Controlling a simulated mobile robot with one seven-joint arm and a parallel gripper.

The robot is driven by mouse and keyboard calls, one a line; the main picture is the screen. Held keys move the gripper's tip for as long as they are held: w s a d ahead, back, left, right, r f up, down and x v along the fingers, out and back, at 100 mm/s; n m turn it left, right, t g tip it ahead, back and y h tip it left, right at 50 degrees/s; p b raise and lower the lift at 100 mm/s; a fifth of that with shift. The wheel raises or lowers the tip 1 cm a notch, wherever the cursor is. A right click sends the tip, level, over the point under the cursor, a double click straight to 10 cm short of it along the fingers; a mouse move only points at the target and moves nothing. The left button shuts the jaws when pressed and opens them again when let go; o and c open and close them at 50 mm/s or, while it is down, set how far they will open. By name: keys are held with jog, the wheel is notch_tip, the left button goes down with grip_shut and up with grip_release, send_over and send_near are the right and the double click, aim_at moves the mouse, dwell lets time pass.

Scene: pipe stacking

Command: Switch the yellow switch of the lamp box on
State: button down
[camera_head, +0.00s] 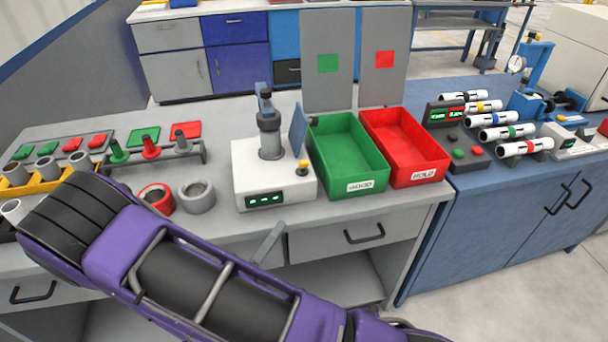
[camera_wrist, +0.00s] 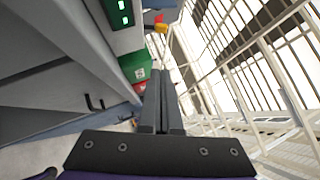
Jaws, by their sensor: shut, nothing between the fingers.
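The lamp box is a white box (camera_head: 250,183) with a lit green display on its front and a grey post on top. Its yellow switch (camera_head: 303,165) stands at the right of its top. I cannot tell the switch's position. In the wrist view, the display side of the box (camera_wrist: 124,38) shows at the top, with the yellow switch (camera_wrist: 161,28) right of it. My gripper (camera_wrist: 159,74) is shut and empty, its fingers apart from the switch. In the head view, a grey fingertip (camera_head: 270,241) seems to show below the box's front, above my purple arm, which hides the rest.
A green bin (camera_head: 320,163) stands close right of the box, then a red bin (camera_head: 437,158). A red ring (camera_head: 157,198) and a grey ring (camera_head: 196,196) lie left of it. Drawer handles (camera_head: 364,234) jut from the bench front. A blue bench (camera_head: 480,195) adjoins at right.

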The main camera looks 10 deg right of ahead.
send_near(308, 165)
jog(key=d, duration=0.4)
jog(key=shift+s+f, duration=0.2)
jog(key=w, duration=0.1)
jog(key=w+r, duration=0.1)
jog(key=w, duration=0.1)
jog(key=shift+w+d+r+b, duration=0.1)
jog(key=shift+d+r+b, duration=0.15)
jog(key=shift+b, duration=0.1)
jog(key=shift+w+r, duration=0.2)
jog(key=shift+w, duration=0.25)
jog(key=shift+a, duration=0.1)
jog(key=shift+w+r, duration=0.1)
jog(key=shift+r+p, duration=0.15)
jog(key=shift+p, duration=0.35)
jog(key=shift+n, duration=0.3)
